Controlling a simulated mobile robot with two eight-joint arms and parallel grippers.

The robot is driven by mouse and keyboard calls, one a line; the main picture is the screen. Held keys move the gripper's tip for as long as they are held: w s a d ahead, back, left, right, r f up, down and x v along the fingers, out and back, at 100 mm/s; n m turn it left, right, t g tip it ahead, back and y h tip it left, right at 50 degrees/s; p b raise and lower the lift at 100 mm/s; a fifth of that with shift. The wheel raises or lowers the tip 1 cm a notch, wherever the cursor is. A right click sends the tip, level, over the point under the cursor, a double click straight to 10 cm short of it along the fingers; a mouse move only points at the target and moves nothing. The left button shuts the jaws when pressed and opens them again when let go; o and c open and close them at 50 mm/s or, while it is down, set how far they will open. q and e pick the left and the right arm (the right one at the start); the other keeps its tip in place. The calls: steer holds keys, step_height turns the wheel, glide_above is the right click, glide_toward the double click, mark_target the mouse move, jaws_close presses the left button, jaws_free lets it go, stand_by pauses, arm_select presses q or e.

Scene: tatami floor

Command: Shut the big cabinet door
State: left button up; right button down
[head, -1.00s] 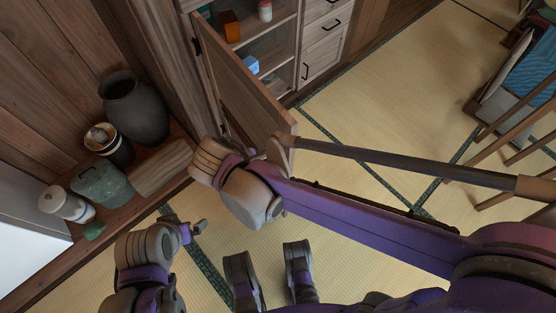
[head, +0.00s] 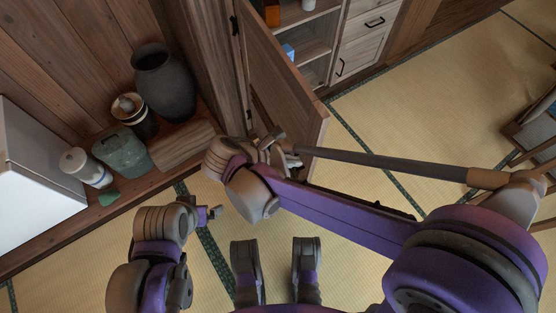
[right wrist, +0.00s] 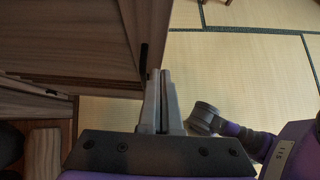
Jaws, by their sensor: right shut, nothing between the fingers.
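The big wooden cabinet door (head: 285,75) stands open in the head view, swung out from the cabinet, whose shelves (head: 302,50) show beside it. My right gripper (head: 274,139) is shut and empty at the door's lower part, on the side away from the shelves. In the right wrist view the shut fingers (right wrist: 160,82) point at a wooden panel's edge (right wrist: 138,45), which seems to be the door. They are very close to it; I cannot tell whether they touch. My left gripper (head: 214,212) is low at the left, away from the door; its jaws are too small to read.
A wooden ledge left of the door holds a dark vase (head: 164,85), a green pot (head: 121,150), a white jar (head: 86,167) and a wood block (head: 182,145). Drawers (head: 363,40) stand right of the shelves. Tatami floor (head: 420,110) is clear right of the door.

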steer(key=shift+w+d+r, duration=0.1)
steer(key=shift+w+d, duration=0.15)
steer(key=shift+d, duration=0.45)
steer(key=shift+w+d, duration=0.25)
steer(key=shift+d, duration=0.4)
